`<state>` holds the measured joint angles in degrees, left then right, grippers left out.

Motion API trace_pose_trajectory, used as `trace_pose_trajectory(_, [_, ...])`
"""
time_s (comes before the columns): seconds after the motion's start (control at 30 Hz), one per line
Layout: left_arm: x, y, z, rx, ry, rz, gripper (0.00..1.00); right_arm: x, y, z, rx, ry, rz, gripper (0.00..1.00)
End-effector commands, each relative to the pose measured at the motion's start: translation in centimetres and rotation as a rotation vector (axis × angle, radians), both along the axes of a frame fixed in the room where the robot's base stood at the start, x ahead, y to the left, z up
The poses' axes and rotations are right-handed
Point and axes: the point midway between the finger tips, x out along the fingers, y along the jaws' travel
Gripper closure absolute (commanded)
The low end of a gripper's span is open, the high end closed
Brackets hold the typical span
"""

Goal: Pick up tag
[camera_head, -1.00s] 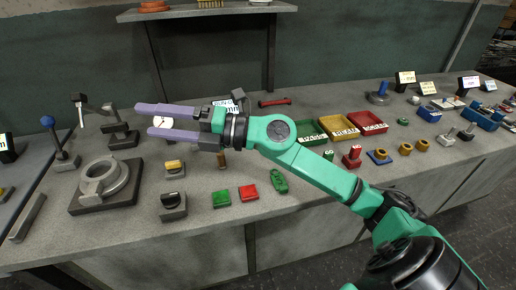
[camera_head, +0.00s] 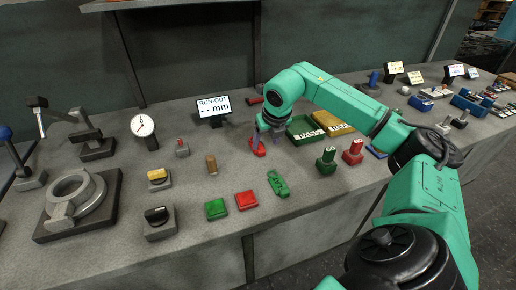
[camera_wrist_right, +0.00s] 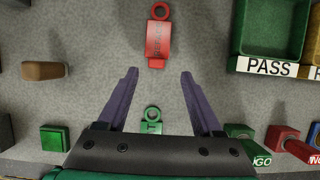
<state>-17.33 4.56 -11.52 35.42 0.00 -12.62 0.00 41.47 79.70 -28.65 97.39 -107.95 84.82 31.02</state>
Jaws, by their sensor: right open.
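A red tag (camera_head: 257,148) with a ring at one end lies on the grey bench, left of the sorting trays. It also shows in the right wrist view (camera_wrist_right: 157,42), just beyond the fingertips. A green tag (camera_head: 278,184) lies nearer the bench front; in the right wrist view (camera_wrist_right: 152,122) it shows between the finger bases, partly hidden by the gripper body. My right gripper (camera_head: 267,133) points down by the red tag, and its purple fingers (camera_wrist_right: 159,72) are open with nothing held between them. My left gripper is not in view.
A green PASS tray (camera_head: 305,138) and a yellow tray stand right of the gripper. Green and red gauge blocks (camera_head: 327,161) stand in front of them. A brown peg (camera_head: 211,164), a dial gauge (camera_head: 143,127) and a run-out display (camera_head: 214,105) are to the left.

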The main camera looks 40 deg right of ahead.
Motion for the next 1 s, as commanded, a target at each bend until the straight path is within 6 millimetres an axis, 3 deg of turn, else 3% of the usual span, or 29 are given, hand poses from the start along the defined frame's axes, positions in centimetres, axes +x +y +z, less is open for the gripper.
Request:
trace_pose_trajectory(0.2, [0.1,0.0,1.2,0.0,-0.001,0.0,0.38,1.0,0.2,-3.7,0.003,0.003,0.001,0.32])
trace_pose_trajectory(0.47, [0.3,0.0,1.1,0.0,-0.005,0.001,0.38,1.3,0.1,-4.5,0.001,0.0,0.003,0.32])
trace_pose_trajectory(0.63, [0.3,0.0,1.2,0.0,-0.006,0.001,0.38,1.3,0.1,-4.4,0.001,0.0,0.003,0.98])
trace_pose_trajectory(1.0, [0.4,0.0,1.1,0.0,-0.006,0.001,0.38,1.3,0.1,-4.1,0.001,-0.001,0.002,1.0])
